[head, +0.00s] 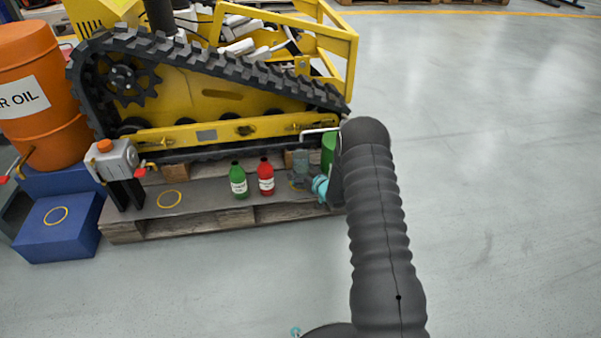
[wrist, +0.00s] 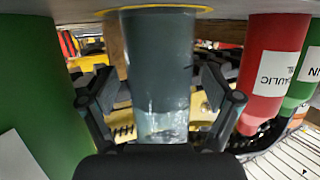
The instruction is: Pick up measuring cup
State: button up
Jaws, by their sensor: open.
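The measuring cup (head: 299,172) is a clear, greyish vessel standing on the pallet, right of the red bottle. In the wrist view, which looks upside down, the cup (wrist: 157,62) fills the middle, with its base against a yellow ring mark. My gripper (wrist: 160,88) is open, with one black finger on each side of the cup. I cannot tell whether either finger touches it. In the head view my arm hides most of the gripper.
A red bottle (head: 265,178) and green bottle (head: 238,181) stand left of the cup. A green container (head: 328,150) is close on its other side, partly behind my arm. The yellow tracked carrier (head: 215,95) rises behind. Open floor lies right.

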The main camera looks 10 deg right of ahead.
jog(key=shift+w+a+f, duration=0.15)
jog(key=shift+w, duration=0.15)
jog(key=shift+c, duration=0.2)
jog(key=c, duration=1.5)
jog(key=shift+r, duration=0.25)
jog(key=shift+c, duration=0.2)
